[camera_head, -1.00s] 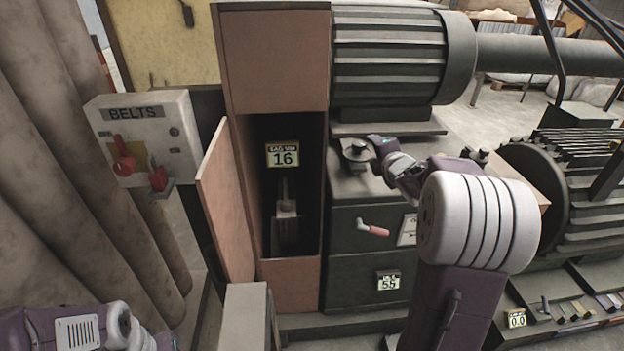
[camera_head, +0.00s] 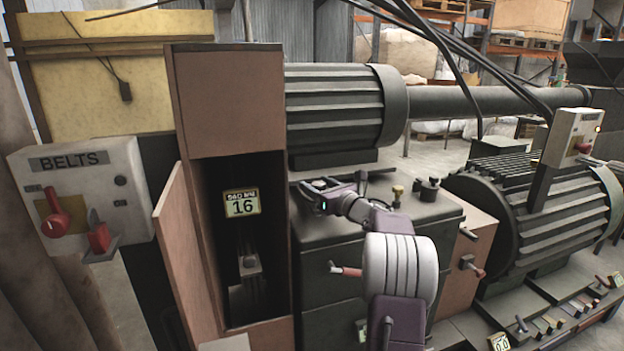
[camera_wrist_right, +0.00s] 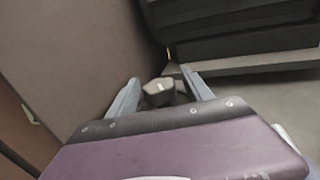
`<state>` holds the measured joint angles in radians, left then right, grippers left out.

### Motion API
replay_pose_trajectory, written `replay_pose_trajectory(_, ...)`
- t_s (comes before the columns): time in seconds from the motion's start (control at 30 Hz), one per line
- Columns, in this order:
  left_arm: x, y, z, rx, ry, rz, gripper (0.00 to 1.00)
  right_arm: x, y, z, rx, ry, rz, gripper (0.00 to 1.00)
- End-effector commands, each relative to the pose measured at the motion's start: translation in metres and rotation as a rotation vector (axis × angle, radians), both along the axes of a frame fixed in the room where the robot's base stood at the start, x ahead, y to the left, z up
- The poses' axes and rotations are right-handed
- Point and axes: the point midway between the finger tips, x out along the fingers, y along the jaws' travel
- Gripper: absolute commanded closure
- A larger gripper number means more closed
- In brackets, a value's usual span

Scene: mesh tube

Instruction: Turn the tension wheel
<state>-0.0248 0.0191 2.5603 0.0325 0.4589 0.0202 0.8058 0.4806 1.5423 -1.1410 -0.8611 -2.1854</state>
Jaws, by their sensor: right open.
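My right gripper (camera_head: 316,191) reaches over the dark machine cabinet's top, beside the ribbed motor. In the right wrist view, its two fingers (camera_wrist_right: 160,76) are open, one on each side of a dark knob-like wheel (camera_wrist_right: 158,90) with a pale mark. This looks like the tension wheel; whether the fingers touch it is unclear. In the head view the gripper largely hides it. A yellow-framed sag display (camera_head: 242,203) reads 16 inside the open belt housing. My left gripper is out of view.
A belts panel (camera_head: 75,180) with red switches is at the left. The housing's open door (camera_head: 186,258) stands beside it. A red-handled lever (camera_head: 346,271) sticks out of the cabinet front. A brass knob (camera_head: 397,193) and a dark knob (camera_head: 428,188) stand right of my arm.

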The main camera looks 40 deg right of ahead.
Motion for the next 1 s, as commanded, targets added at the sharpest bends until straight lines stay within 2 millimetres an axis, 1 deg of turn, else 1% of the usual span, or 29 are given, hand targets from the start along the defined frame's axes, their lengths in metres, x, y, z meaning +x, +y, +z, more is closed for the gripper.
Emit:
replay_pose_trajectory(0.03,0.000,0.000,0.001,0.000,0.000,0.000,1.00,0.008,0.000,0.000,0.000,0.000,0.003,0.41)
replay_pose_trajectory(0.17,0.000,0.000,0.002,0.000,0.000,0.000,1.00,0.021,0.000,0.000,0.001,0.000,0.002,0.41)
replay_pose_trajectory(0.43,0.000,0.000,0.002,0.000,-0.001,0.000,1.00,0.023,-0.001,0.000,0.001,0.000,0.000,0.41)
replay_pose_trajectory(0.47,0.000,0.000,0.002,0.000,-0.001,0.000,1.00,0.023,-0.001,0.000,0.001,0.000,0.000,0.44)
replay_pose_trajectory(0.5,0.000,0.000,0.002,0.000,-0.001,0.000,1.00,0.023,-0.001,0.000,0.001,0.000,0.000,0.55)
replay_pose_trajectory(0.57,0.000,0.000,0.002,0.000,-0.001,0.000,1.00,0.023,-0.001,0.000,0.001,0.000,0.000,0.72)
replay_pose_trajectory(0.6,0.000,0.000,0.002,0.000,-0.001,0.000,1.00,0.023,-0.001,0.000,0.001,0.000,0.000,0.83)
replay_pose_trajectory(0.67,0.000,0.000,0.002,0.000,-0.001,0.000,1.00,0.023,-0.001,0.000,0.001,0.000,0.000,1.00)
replay_pose_trajectory(0.77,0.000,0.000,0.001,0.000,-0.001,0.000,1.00,0.023,-0.001,0.000,0.001,0.000,-0.001,1.00)
replay_pose_trajectory(0.87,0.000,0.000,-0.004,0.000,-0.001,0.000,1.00,0.023,-0.001,-0.002,0.000,0.000,-0.011,1.00)
replay_pose_trajectory(0.97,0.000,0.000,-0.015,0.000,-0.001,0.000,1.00,0.024,-0.002,-0.005,-0.003,-0.002,-0.037,1.00)
replay_pose_trajectory(1.0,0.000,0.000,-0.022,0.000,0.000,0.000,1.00,0.024,-0.002,-0.006,-0.004,-0.002,-0.054,1.00)
